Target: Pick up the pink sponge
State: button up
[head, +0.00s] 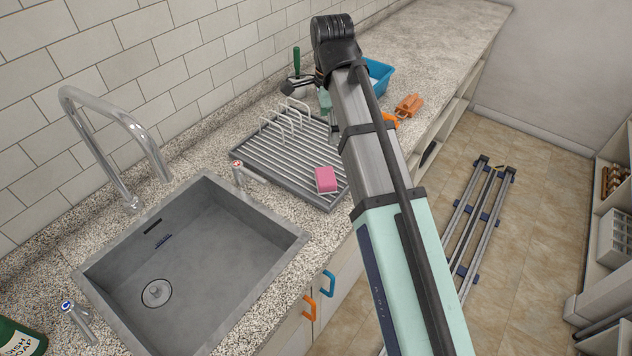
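The pink sponge (326,179) is a small block lying on the front right part of the grey ribbed drying rack (262,153), right of the sink. My arm crosses the head view from the lower right up to a black joint at the top middle. A small dark shape just left of that joint may be my gripper (297,86). It is far behind the sponge, apart from it, and too small to show its fingers clearly. The sponge's top and front show, with nothing on it.
A grey sink (195,263) with a tall chrome tap (121,130) lies left of the rack. White wire loops (283,121) stand on the rack. A blue tub (379,76), an orange item (409,105) and a green-handled item (297,61) are farther back. My arm hides some counter.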

jog(key=p, duration=0.3)
send_near(326, 175)
notch_tip(326, 175, down, 5)
jog(key=shift+w+f, duration=0.1)
jog(key=shift+w, duration=0.1)
jog(key=shift+s+f+p, duration=0.1)
jog(key=shift+f+p, duration=0.3)
jog(key=shift+f, duration=0.2)
jog(key=shift+d+f+p, duration=0.1)
jog(key=shift+f+p, duration=0.6)
jog(key=shift+f, duration=1.35)
jog(key=c, duration=1)
jog(key=shift+r, duration=0.2)
